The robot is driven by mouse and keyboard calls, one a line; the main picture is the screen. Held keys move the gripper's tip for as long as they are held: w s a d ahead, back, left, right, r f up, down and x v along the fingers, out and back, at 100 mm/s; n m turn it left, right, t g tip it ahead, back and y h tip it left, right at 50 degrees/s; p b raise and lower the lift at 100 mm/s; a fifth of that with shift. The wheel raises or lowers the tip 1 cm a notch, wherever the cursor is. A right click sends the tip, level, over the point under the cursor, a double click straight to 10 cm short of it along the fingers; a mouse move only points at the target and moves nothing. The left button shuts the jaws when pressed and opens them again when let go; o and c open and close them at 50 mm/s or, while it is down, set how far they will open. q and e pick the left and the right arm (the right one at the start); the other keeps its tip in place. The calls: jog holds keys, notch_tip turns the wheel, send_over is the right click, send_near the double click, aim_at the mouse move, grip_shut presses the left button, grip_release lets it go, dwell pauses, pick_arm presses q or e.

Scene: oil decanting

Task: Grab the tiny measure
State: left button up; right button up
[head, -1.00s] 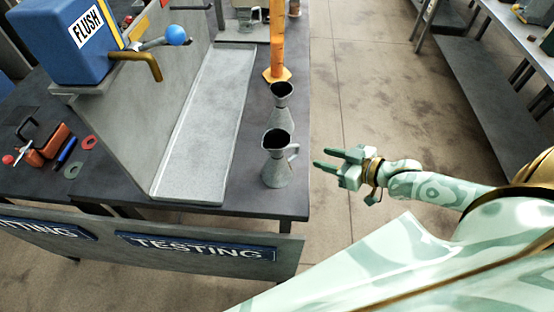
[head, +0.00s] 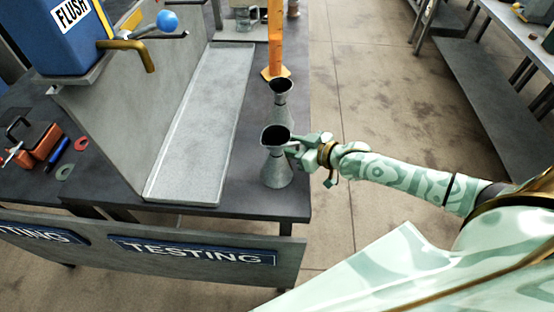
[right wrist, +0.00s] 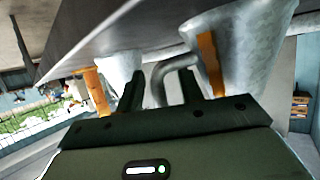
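Two grey metal measures with flared mouths stand upright in a row on the dark bench: a nearer one (head: 277,172) and a farther one (head: 282,97), which looks smaller. My right gripper (head: 290,145) is at the handle side of the nearer measure. In the right wrist view, my right gripper (right wrist: 162,82) has its two dark fingers apart, with the curved handle (right wrist: 180,66) of the nearer measure (right wrist: 248,50) between them. The other measure (right wrist: 120,68) shows left of the fingers. My left gripper is out of view.
An orange cylinder (head: 275,45) stands behind the measures. A pale metal tray (head: 205,130) lies to their left, below the blue FLUSH tank (head: 70,35) with its brass spout (head: 138,55). The bench's right edge is close to the measures; open floor lies beyond.

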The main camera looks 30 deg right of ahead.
jog(key=shift+c, duration=0.4)
grip_shut()
jog(key=shift+r, duration=0.1)
jog(key=shift+r, duration=0.1)
jog(key=shift+r+p, duration=0.3)
jog(key=shift+r, duration=0.35)
jog(key=shift+r+p, duration=0.3)
jog(key=shift+r, duration=0.55)
jog(key=w+d+r+b, duration=0.1)
jog(key=d+r+b, duration=0.1)
jog(key=d+r, duration=0.7)
jog(key=shift+d+r, duration=0.35)
jog(key=shift+d, duration=1.95)
